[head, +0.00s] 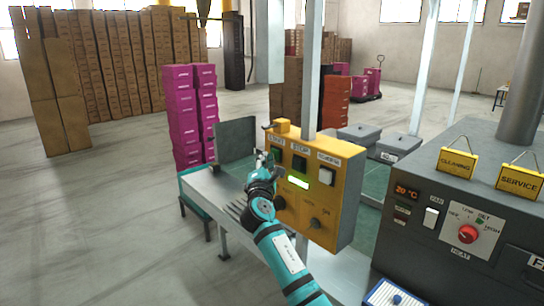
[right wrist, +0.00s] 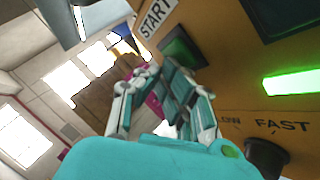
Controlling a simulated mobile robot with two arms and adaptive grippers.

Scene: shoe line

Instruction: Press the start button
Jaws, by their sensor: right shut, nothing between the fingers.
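My right gripper (head: 266,163) is shut and empty, in front of the panel's left side. In the right wrist view its fingertips (right wrist: 160,75) are close to the button's lower edge; I cannot tell whether they touch it. My left gripper is not in view.
The box also carries a stop button (head: 299,163), a pale power switch (head: 326,177), a lit green bar (head: 298,182) and dark knobs (head: 315,223). A grey machine (head: 460,180) with a red dial stands at right. Pink boxes (head: 184,115) are stacked behind. Floor at left is clear.

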